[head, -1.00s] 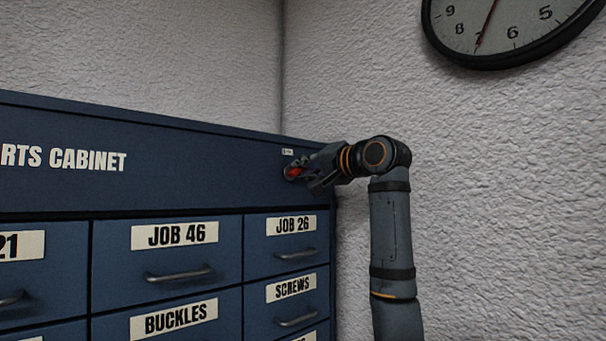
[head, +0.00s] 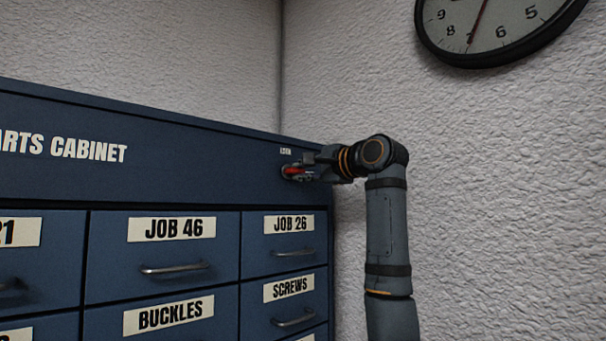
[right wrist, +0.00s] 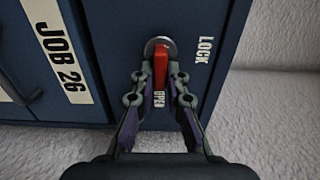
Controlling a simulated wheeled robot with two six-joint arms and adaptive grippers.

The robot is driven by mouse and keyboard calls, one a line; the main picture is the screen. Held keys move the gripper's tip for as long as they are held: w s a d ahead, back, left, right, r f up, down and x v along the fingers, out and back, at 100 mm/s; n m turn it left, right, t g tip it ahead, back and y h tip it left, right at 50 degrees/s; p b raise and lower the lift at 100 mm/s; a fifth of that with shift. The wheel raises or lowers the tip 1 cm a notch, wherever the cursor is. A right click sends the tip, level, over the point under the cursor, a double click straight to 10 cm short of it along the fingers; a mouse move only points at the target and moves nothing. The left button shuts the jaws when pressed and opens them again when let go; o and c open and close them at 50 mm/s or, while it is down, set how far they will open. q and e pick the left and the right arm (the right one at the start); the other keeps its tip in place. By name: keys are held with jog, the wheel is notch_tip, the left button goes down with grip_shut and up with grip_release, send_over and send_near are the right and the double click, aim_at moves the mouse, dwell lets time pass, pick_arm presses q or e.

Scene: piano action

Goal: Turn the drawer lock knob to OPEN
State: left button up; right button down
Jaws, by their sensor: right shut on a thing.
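The lock knob is a red lever on a round silver base (right wrist: 158,47) at the cabinet's upper right corner. In the right wrist view the red lever (right wrist: 160,66) points down the picture, toward the OPEN label (right wrist: 159,98). The LOCK label (right wrist: 204,50) is off to the side of it. The knob also shows small and red in the head view (head: 291,171). My right gripper (right wrist: 161,82) is shut on the lever, one finger on each side; it reaches in from the right in the head view (head: 300,172). My left gripper is out of view.
The blue parts cabinet (head: 200,155) has labelled drawers with bar handles below the knob, including JOB 26 (head: 292,225) and SCREWS (head: 288,289). A textured wall (head: 500,200) stands right of the cabinet, with a clock (head: 497,30) high on it.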

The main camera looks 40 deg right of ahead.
dwell(0.4)
jog(key=c, duration=1.4)
grip_release()
jog(key=shift+o, duration=0.2)
jog(key=shift+s, duration=0.25)
jog(key=s+d, duration=0.1)
jog(key=s, duration=1)
jog(key=shift+s, duration=0.2)
